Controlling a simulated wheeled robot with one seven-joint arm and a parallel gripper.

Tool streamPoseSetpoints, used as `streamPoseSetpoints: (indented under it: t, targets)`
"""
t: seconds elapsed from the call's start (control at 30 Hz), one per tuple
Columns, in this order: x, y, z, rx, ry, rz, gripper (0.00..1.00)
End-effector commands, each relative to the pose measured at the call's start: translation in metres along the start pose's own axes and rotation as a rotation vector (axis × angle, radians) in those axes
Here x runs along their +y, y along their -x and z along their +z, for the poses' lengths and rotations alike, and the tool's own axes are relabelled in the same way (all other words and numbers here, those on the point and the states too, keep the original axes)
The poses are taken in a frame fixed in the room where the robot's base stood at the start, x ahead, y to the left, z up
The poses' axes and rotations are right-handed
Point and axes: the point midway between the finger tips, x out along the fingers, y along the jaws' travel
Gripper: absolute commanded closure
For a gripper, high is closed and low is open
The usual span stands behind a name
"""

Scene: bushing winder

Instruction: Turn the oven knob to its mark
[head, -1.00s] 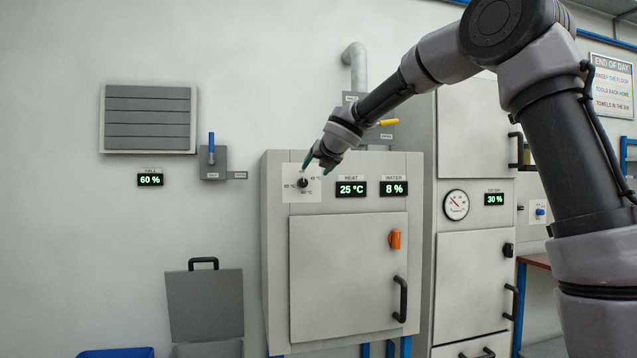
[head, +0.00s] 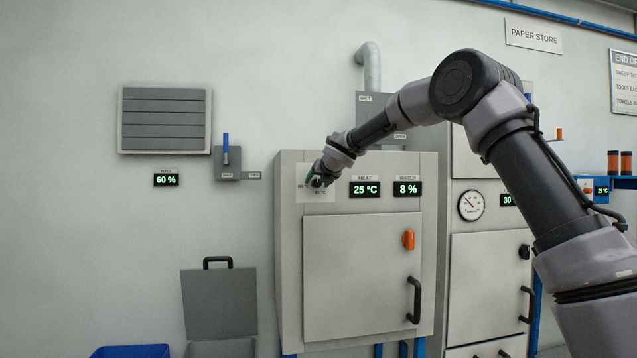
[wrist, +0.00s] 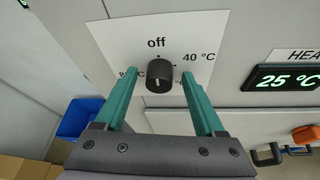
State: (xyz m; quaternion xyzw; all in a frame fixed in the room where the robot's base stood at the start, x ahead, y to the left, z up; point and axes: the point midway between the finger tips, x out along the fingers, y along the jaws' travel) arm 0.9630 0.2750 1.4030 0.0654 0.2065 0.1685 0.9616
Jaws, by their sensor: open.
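The oven knob (wrist: 159,76) is a black round dial on a white plate (wrist: 190,35) in the wrist view. The plate reads "off" at the top, "40 °C" to the right and a partly covered "8…" at the left. A white line on the knob faces the lower side of the picture. My gripper (wrist: 160,82) is open, with one green finger on each side of the knob; I cannot tell if they touch it. In the head view my gripper (head: 315,181) is at the oven's upper left panel and hides most of the knob.
The oven (head: 360,280) has a heat display (head: 365,189) reading 25 °C and a water display (head: 407,188) reading 8 %. An orange latch (head: 408,240) and a black handle (head: 414,300) stick out from its door. A blue bin (head: 130,352) is low at the left.

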Motion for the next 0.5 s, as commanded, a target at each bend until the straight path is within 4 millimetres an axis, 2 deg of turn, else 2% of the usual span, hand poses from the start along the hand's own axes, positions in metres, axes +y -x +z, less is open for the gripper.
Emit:
streamPoseSetpoints:
  t: [0.13, 0.17, 0.2, 0.33, 0.5]
  targets:
    - [0.0001, 0.0003, 0.0001, 0.0, 0.0, 0.0, 0.29]
    - [0.0001, 0.0003, 0.0001, 0.0, 0.0, 0.0, 0.33]
    - [0.0001, 0.0004, 0.0001, 0.0, 0.0, 0.0, 0.48]
    - [0.0001, 0.0005, 0.0001, 0.0, 0.0, 0.0, 0.98]
    - [0.0, 0.0006, 0.0, 0.0, -0.002, 0.001, 1.0]
